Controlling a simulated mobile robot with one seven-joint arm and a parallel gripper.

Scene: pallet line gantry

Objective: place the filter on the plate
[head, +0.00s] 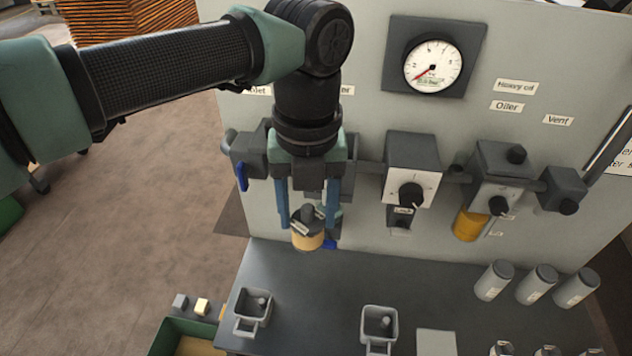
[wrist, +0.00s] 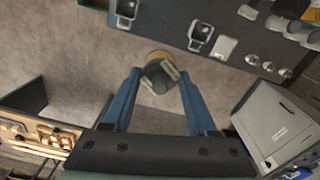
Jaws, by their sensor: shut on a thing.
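The filter (head: 307,241) has a dark top with a small pale label and a yellowish body. My gripper (head: 308,222) is shut on it, with one blue finger on each side. The filter hangs upright in front of the grey panel, above the bench's back left part. In the wrist view the filter (wrist: 160,76) sits between the fingertips, dark top towards the camera. A flat light grey plate (head: 436,343) lies bare on the bench at the front, right of the filter. It also shows in the wrist view (wrist: 223,47).
Two grey open cups (head: 252,313) (head: 379,325) stand on the dark bench (head: 330,275). Several grey cylinders (head: 537,284) stand at the right. The panel carries a gauge (head: 433,65), valve blocks and a yellow bowl (head: 468,225). A green crate (head: 180,336) is at lower left.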

